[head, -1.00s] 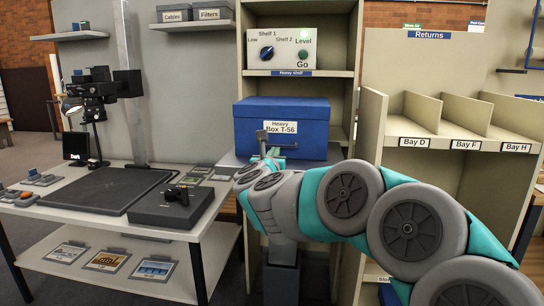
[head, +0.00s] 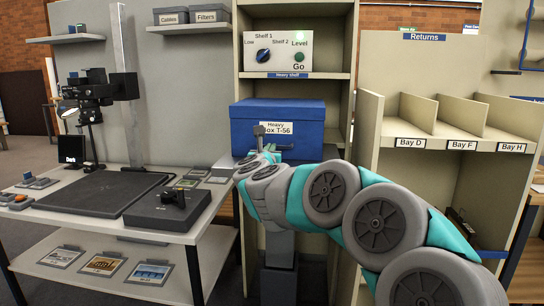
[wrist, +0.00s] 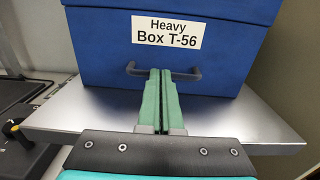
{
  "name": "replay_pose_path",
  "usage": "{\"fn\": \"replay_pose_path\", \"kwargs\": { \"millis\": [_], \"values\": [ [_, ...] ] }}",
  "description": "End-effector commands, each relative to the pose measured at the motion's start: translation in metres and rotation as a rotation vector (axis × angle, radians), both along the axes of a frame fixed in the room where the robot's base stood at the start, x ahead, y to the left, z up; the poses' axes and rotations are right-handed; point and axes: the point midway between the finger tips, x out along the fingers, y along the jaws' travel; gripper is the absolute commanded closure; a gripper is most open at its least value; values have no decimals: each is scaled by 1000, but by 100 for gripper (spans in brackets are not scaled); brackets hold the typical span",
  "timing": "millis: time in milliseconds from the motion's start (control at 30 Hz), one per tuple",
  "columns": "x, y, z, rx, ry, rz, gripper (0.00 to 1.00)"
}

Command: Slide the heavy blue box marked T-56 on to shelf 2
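The blue box marked Heavy Box T-56 (head: 300,138) sits at the heavy shelf unit, below the shelf labelled "Heavy shelf" (head: 290,75). In the wrist view the blue box (wrist: 225,62) rests on a flat grey metal platform (wrist: 235,122). Its dark handle (wrist: 192,74) faces me. My gripper (wrist: 161,72) has its green fingers together in front of the handle's middle, touching or nearly so. No part of the handle shows between them. In the head view my gripper (head: 268,146) is at the box's front. The platform's far edge is hidden behind the box.
A panel (head: 284,51) above has a blue dial, a lit Level lamp and a green Go button. A table with a copy stand (head: 90,195) is on the left. The returns unit with bays (head: 462,131) is on the right. Side panels flank the box.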

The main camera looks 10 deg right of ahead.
Motion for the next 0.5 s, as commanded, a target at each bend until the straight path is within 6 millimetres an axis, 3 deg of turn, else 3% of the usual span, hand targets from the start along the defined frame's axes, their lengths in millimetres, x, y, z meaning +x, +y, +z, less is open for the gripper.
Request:
{"fn": "replay_pose_path", "kwargs": {
  "millis": [500],
  "values": [
    [56,-26,-4,-3,5,-14,100]
  ]
}}
